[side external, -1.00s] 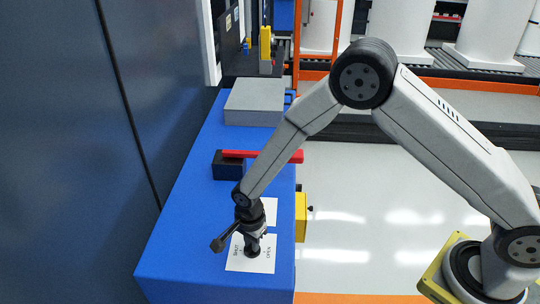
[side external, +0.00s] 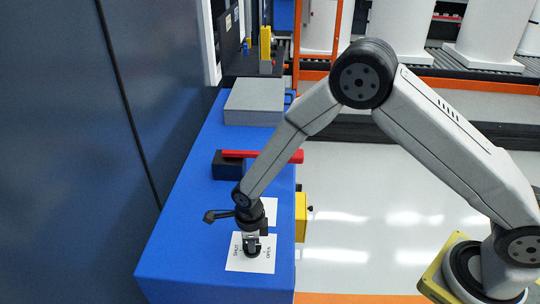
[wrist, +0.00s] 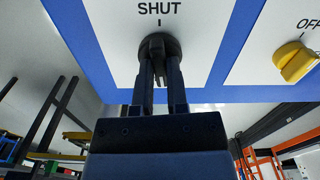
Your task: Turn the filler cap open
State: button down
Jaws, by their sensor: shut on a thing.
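The filler cap (side external: 252,253) is a round black knob on a white plate (side external: 237,265) on top of the blue bench. The plate reads SHUT on its left and OPEN on its right in the side view. In the wrist view the cap (wrist: 158,44) sits just below the word SHUT and its tick mark. My gripper (side external: 251,244) points down from above with its fingers shut on the cap. In the wrist view my gripper (wrist: 160,75) reaches up to the cap and partly covers it. The OPEN label is outside the wrist view.
A yellow knob (wrist: 294,62) beside the word OFF is at the right in the wrist view. A red bar (side external: 275,155) lies across a dark block (side external: 228,166) behind my wrist. A grey box (side external: 255,102) stands farther back. A dark wall (side external: 70,150) rises on the left.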

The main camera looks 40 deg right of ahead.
jog(key=shift+m, duration=0.7)
jog(key=c, duration=0.6)
grip_release()
jog(key=shift+c, duration=0.2)
jog(key=shift+r, duration=3.9)
jog(key=shift+d, duration=0.1)
